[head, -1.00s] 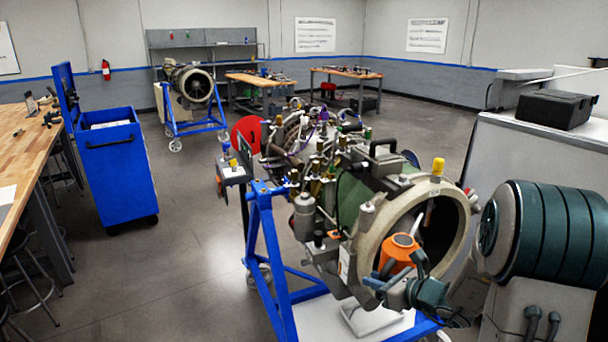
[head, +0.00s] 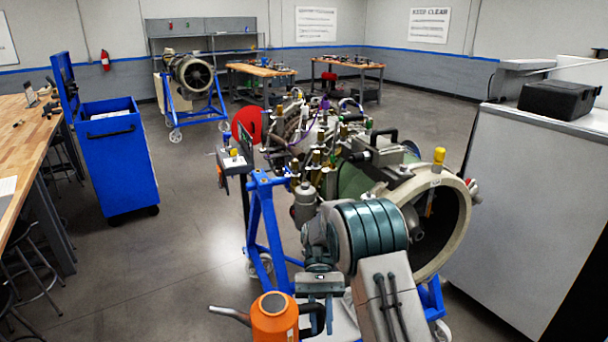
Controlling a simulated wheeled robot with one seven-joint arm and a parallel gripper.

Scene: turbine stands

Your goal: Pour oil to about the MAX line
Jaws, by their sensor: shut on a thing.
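My gripper (head: 318,288) is low in the head view, in front of the turbine stand, and is shut at the dark handle of an orange oil can (head: 275,322). The can is upright, with its grey spout (head: 230,315) pointing left, and its bottom is cut off by the picture edge. The turbine engine (head: 355,180) lies on a blue stand (head: 262,225) behind my arm. A yellow cap (head: 439,156) sits on top of its front ring (head: 458,210). A narrow amber-looking strip (head: 430,203) shows below the cap. No MAX line can be made out. My arm hides part of the engine.
A pale cabinet (head: 530,200) with a black case (head: 557,99) stands at the right. A blue tool cart (head: 118,165) and a wooden workbench (head: 25,130) are at the left. Open floor lies between the cart and the stand.

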